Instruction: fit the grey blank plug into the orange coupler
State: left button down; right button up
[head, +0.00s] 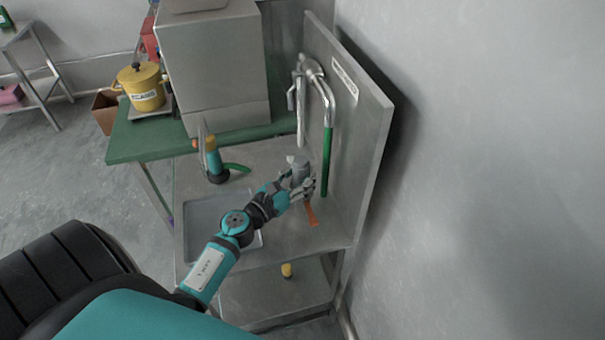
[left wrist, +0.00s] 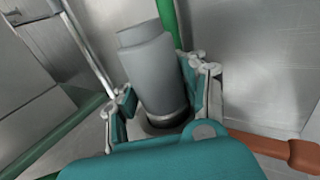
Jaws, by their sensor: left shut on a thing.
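My left gripper (head: 301,188) is shut on the grey blank plug (head: 298,163), a grey stepped cylinder. It is held above the metal worktop, close to the upright metal panel. In the left wrist view the plug (left wrist: 151,75) sticks up between the fingers (left wrist: 160,110), slightly tilted, its lower end partly hidden by the gripper. An orange piece (head: 312,215) lies below and right of the gripper; it also shows in the left wrist view (left wrist: 285,149) as a flat bar. I cannot tell whether it is part of the orange coupler. My right gripper is not in view.
A chrome pipe with a green sleeve (head: 327,160) runs down the metal panel (head: 365,130) beside the gripper. A shallow grey tray (head: 195,212) is on the worktop's left. A teal and yellow tool (head: 213,160) stands behind it. A yellow pot (head: 143,88) is at back left.

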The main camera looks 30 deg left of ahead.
pick_arm(q)
jog(key=shift+f, duration=0.2)
jog(key=c, duration=0.9)
grip_release()
jog(key=shift+r, duration=0.1)
jog(key=shift+o, duration=1.4)
jog(key=s+a, duration=0.1)
jog(key=s, duration=1.1)
jog(key=shift+a, duration=0.25)
